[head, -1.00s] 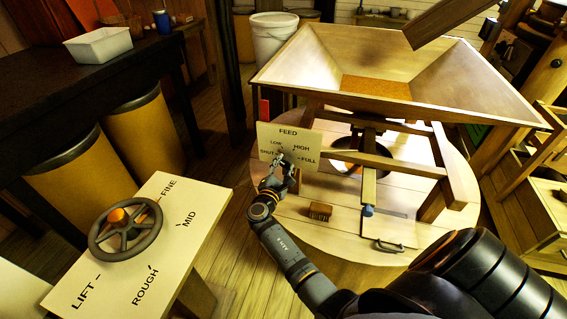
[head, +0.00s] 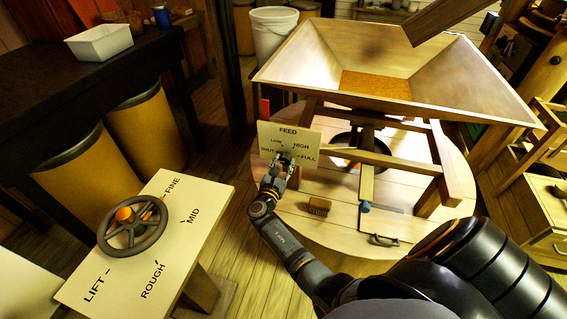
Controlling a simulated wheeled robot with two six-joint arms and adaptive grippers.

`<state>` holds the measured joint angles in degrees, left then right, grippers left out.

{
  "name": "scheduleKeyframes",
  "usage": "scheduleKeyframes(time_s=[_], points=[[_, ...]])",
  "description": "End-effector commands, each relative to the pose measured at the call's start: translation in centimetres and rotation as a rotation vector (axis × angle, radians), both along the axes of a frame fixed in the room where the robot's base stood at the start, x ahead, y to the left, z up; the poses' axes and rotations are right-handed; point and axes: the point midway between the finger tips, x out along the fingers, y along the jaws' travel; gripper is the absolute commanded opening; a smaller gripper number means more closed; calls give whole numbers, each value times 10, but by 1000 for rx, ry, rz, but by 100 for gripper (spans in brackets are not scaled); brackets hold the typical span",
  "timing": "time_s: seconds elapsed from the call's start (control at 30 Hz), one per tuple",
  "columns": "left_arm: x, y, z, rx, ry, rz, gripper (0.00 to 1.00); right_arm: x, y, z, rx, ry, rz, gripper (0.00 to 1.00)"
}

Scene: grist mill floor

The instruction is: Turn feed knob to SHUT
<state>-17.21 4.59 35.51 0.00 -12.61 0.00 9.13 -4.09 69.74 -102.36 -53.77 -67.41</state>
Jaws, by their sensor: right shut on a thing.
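The FEED panel (head: 303,135) is a cream board at the front left of the hopper, marked SHUT, LOW, HIGH and FULL. The feed knob sits at its lower middle and is mostly hidden behind my right gripper (head: 284,158), so I cannot tell where its pointer stands. My right gripper is against the panel, shut on the knob. My left gripper is out of view.
The wooden hopper (head: 470,92) stands above the round millstone cover (head: 335,233). A small brush (head: 319,206) and a metal handle (head: 384,240) are on the cover. A handwheel (head: 132,226) sits on the LIFT board (head: 205,222) at the left.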

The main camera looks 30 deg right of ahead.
Motion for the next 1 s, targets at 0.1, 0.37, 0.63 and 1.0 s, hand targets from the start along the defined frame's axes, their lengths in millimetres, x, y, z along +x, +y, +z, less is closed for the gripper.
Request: scheduleKeyframes(time_s=[0.1, 0.37, 0.63, 1.0], points=[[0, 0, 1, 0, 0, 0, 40, 0, 0, 1, -8, 7, 0, 7], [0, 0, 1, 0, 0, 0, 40, 0, 0, 0, -10, 9, 0, 7], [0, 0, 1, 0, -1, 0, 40, 0, 0, 0, -8, 9, 0, 62], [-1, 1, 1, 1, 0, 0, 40, 0, 0, 7, -6, 6, 0, 62]])
